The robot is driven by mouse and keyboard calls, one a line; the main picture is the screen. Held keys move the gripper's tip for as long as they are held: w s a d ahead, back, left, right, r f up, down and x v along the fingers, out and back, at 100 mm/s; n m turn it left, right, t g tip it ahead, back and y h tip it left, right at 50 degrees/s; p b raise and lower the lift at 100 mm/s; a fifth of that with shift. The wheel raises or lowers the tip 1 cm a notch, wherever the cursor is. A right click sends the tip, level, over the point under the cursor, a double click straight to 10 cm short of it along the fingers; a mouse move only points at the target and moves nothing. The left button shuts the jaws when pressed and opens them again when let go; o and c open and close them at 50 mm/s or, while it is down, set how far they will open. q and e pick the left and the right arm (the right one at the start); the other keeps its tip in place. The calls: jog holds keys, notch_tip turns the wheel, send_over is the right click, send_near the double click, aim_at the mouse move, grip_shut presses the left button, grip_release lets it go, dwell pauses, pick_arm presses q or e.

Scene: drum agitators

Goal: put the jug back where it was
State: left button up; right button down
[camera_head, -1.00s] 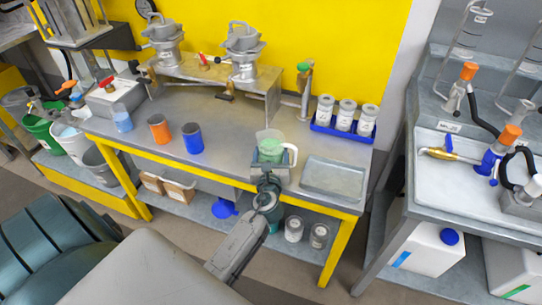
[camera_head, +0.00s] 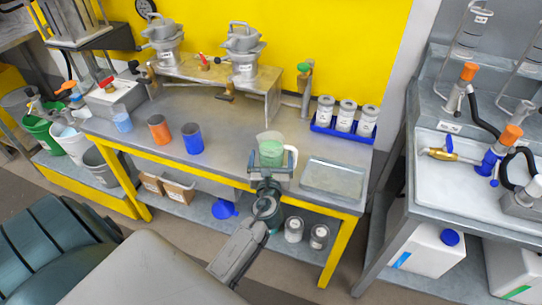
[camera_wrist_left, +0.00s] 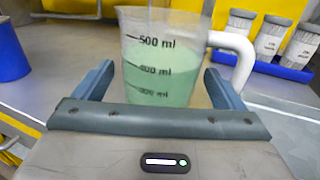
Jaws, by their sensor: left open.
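The jug (camera_head: 272,150) is a clear measuring jug with green liquid and a white handle on its right. It stands upright near the front edge of the steel bench. In the left wrist view the jug (camera_wrist_left: 160,65) shows its ml marks, with the liquid above the 400 mark. My left gripper (camera_head: 270,165) is at the jug's near side. In the left wrist view its open fingers (camera_wrist_left: 160,85) lie on either side of the jug, with gaps visible. The jug's base is hidden behind the gripper. My right gripper is not in view.
A steel tray (camera_head: 333,180) lies right of the jug. A blue rack (camera_head: 343,127) with white-labelled jars stands behind it. Blue (camera_head: 193,139) and orange (camera_head: 159,130) cups stand to the left. The bench between the cups and jug is clear.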

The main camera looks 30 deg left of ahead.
pick_arm(q)
jog(key=b+v, duration=0.1)
jog(key=v, duration=1)
jog(key=shift+b, duration=0.4)
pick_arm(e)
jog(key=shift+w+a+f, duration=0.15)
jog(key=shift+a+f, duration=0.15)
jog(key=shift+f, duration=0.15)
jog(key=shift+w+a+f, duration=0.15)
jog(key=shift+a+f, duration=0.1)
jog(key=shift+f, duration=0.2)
pick_arm(q)
jog(key=shift+w, duration=0.1)
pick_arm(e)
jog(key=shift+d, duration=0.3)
